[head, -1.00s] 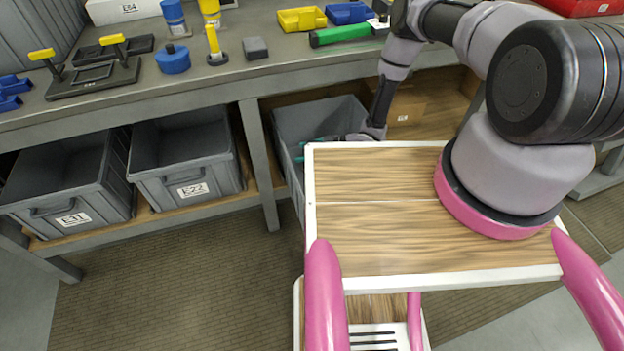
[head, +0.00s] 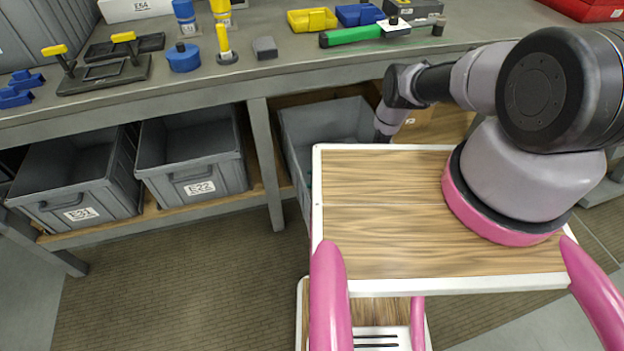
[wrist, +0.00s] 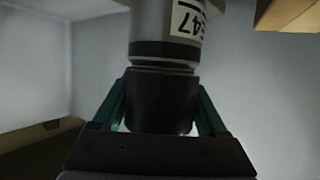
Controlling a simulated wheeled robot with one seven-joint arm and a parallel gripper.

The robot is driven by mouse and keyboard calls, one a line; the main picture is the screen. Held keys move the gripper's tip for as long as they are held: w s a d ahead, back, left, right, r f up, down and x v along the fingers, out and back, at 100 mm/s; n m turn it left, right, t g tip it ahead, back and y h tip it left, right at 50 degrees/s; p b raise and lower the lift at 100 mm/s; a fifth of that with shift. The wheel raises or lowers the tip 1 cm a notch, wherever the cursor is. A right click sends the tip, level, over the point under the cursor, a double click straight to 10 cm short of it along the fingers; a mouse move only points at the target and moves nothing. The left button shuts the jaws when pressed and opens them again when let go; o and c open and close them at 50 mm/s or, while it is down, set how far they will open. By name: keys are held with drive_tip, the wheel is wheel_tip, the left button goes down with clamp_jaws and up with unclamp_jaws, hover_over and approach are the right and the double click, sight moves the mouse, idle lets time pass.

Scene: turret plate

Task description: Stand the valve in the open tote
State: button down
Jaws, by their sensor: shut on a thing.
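In the wrist view, the valve (wrist: 163,45) is a grey cylinder with dark bands and a white label that reads 47 at its end. My gripper (wrist: 162,95) has a green finger on each side of the valve's dark lower part and is shut on it. Pale grey walls surround them in that view. In the head view the open tote (head: 326,122) is a grey bin on the shelf under the bench. My arm reaches down beside it. The gripper and valve are hidden there behind my wooden-topped tray, as is part of the tote.
Two more grey totes, labelled E31 (head: 75,185) and E22 (head: 192,160), stand on the shelf to the left. A bench leg (head: 264,160) stands between them and the open tote. The bench top (head: 285,65) above carries tools and parts. A cardboard box (head: 416,128) is right of the tote.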

unclamp_jaws()
drive_tip(key=shift+d, duration=0.1)
drive_tip(key=v, duration=0.7)
drive_tip(key=shift+s+d+r, duration=0.1)
